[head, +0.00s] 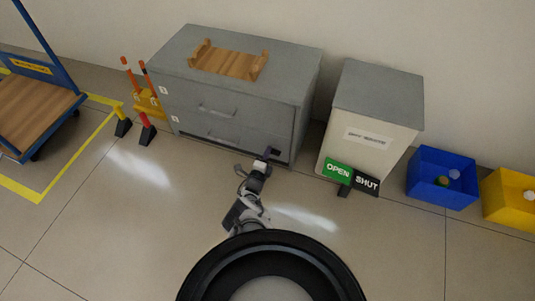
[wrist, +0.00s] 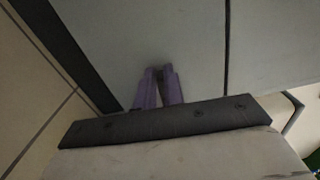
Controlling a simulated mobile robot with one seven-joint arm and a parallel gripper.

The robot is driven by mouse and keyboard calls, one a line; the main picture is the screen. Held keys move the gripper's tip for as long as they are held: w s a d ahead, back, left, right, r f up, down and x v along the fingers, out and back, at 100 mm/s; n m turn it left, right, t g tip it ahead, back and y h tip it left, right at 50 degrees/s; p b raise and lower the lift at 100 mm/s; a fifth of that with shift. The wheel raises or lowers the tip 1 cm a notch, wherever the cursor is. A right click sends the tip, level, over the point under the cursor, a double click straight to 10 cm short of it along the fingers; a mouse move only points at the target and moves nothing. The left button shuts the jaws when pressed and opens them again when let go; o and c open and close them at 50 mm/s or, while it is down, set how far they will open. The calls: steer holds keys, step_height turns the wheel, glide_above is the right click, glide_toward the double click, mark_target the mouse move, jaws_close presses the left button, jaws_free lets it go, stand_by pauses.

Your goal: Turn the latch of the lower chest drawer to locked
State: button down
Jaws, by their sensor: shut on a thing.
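The grey chest (head: 285,75) stands against the back wall with two drawers. Its lower drawer (head: 205,125) has a bar handle (head: 222,141) and looks closed. My gripper (head: 273,153) is at the right end of the lower drawer front. In the wrist view, its two purple fingers (wrist: 159,86) are close together against the grey drawer front (wrist: 195,45), shut on a small dark piece at their tips, which I take as the latch (wrist: 160,73). The fingers hide most of it, so I cannot tell which way it is turned.
A wooden tray (head: 230,62) lies on the chest. A pale cabinet (head: 352,145) stands at the right, with an OPEN/SHUT sign (head: 338,171) before it. Blue (head: 440,195) and yellow (head: 500,207) bins are farther right. The floor in front is clear.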

steer(key=shift+n, duration=0.5)
steer(key=c, duration=1.5)
jaws_free()
steer(key=shift+f, duration=0.1)
